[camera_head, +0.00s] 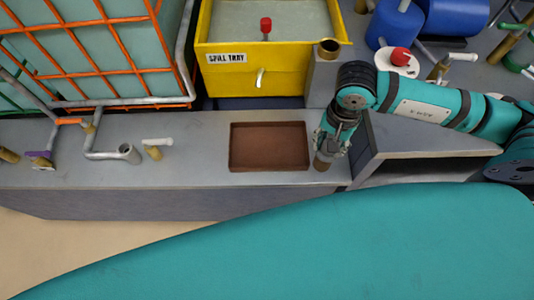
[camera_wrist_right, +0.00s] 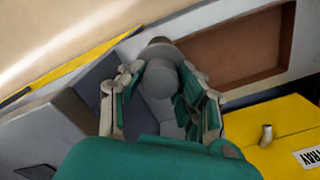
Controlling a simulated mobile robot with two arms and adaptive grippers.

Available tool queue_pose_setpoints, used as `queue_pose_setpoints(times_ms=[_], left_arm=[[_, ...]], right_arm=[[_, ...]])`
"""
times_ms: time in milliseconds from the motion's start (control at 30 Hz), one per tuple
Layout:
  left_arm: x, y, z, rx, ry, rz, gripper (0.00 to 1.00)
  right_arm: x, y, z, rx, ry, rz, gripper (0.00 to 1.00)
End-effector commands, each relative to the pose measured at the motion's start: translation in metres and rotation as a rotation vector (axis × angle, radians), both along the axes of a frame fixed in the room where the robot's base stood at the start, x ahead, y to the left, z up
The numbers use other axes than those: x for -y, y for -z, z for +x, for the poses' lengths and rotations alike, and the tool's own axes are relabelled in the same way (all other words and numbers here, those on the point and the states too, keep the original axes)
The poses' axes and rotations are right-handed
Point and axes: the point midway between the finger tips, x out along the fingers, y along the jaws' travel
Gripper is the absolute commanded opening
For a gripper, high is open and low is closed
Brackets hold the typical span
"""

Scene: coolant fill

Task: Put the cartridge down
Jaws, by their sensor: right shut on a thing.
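My right gripper (camera_head: 328,146) points down at the right end of the grey bench, just right of the brown recess. It is shut on the cartridge (camera_head: 322,161), whose brownish lower end shows below the fingers. In the right wrist view the cartridge (camera_wrist_right: 158,82) is a grey cylinder between the two fingers of the right gripper (camera_wrist_right: 160,95). The brown rectangular recess (camera_head: 269,146) in the bench is empty; it also shows in the wrist view (camera_wrist_right: 235,45). I cannot tell whether the cartridge touches the bench. My left gripper is not in view.
A grey post with a round brown-rimmed opening (camera_head: 328,47) stands behind the gripper. The yellow spill tray (camera_head: 275,75) is behind the recess. A caged tank (camera_head: 100,50), pipes and a small tap (camera_head: 157,148) are at left. The grey bench (camera_head: 200,165) is clear around the recess.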

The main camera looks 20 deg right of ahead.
Motion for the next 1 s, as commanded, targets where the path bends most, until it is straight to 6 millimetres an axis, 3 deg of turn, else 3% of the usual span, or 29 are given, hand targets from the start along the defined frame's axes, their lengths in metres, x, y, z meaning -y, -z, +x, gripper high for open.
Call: queue_pose_setpoints(times_ms=[67,233,367,700,1000], left_arm=[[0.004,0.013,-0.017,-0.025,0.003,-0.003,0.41],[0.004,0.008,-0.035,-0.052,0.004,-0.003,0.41],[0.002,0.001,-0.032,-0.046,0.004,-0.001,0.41],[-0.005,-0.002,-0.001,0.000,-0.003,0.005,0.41],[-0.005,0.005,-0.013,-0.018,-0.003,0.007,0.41]], right_arm=[[0.004,0.009,0.001,0.004,0.060,0.000,0.13],[-0.010,0.007,0.011,0.004,0.102,0.007,0.13],[-0.036,0.008,0.031,0.003,0.099,0.009,0.13],[-0.105,0.020,0.083,0.002,0.099,0.003,0.13],[-0.123,0.028,0.098,0.000,0.100,0.000,0.13]])
